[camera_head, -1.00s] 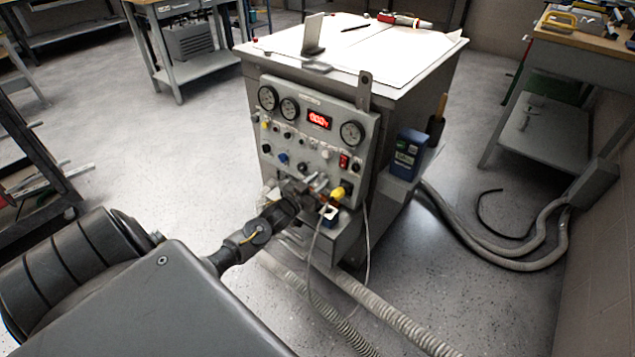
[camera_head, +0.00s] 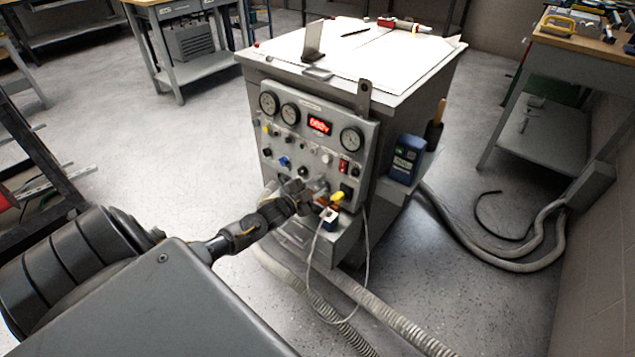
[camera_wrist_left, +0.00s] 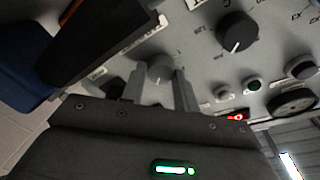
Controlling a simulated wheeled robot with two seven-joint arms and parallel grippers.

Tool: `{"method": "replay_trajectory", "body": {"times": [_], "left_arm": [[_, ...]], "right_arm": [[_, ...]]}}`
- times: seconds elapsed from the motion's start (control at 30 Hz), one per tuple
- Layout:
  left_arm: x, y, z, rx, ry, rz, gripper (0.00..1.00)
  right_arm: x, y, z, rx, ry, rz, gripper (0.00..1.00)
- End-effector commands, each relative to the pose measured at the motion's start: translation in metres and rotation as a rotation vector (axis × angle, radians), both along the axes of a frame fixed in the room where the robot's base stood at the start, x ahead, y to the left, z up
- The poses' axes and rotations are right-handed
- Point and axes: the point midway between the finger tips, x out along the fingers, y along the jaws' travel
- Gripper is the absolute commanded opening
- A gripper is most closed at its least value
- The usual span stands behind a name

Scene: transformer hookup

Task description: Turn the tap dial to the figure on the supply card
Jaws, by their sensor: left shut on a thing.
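The grey control panel (camera_head: 312,140) is on the front of the cabinet. My left gripper (camera_head: 313,188) reaches its lower part from the left and hides some of it. In the left wrist view, the gripper's two fingers (camera_wrist_left: 160,88) are shut on a grey knob (camera_wrist_left: 160,67), one finger on either side. A larger black knob (camera_wrist_left: 237,33) with a white pointer line and markings sits beside it. I cannot tell for certain which is the tap dial. A red display (camera_head: 319,126) is lit, its digits blurred. I cannot make out a supply card. My right gripper is not in view.
A yellow-tipped plug (camera_head: 337,196) and a thin pale cable (camera_head: 313,268) are close to the gripper. A blue meter (camera_head: 406,158) is on the cabinet's right side. Thick hoses (camera_head: 395,320) lie on the floor. An upright plate (camera_head: 313,42) stands on the cabinet top.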

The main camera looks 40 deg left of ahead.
Motion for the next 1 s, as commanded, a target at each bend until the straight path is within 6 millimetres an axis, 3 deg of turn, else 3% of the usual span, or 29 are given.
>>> {"method": "replay_trajectory", "body": {"times": [0.7,0.73,0.87,1.0], "left_arm": [[0.0000,0.0001,-0.0003,0.072,0.003,-0.012,0.07],[0.0000,0.0001,-0.0003,0.072,0.003,-0.012,0.34],[0.0000,0.0001,-0.0002,0.071,0.003,-0.012,0.51],[0.0000,0.0000,-0.0001,0.071,0.003,-0.012,0.51]], "right_arm": [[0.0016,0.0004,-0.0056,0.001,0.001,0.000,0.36],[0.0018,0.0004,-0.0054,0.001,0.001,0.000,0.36],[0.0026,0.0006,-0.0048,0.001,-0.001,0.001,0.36],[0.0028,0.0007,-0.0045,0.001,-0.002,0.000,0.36]]}}
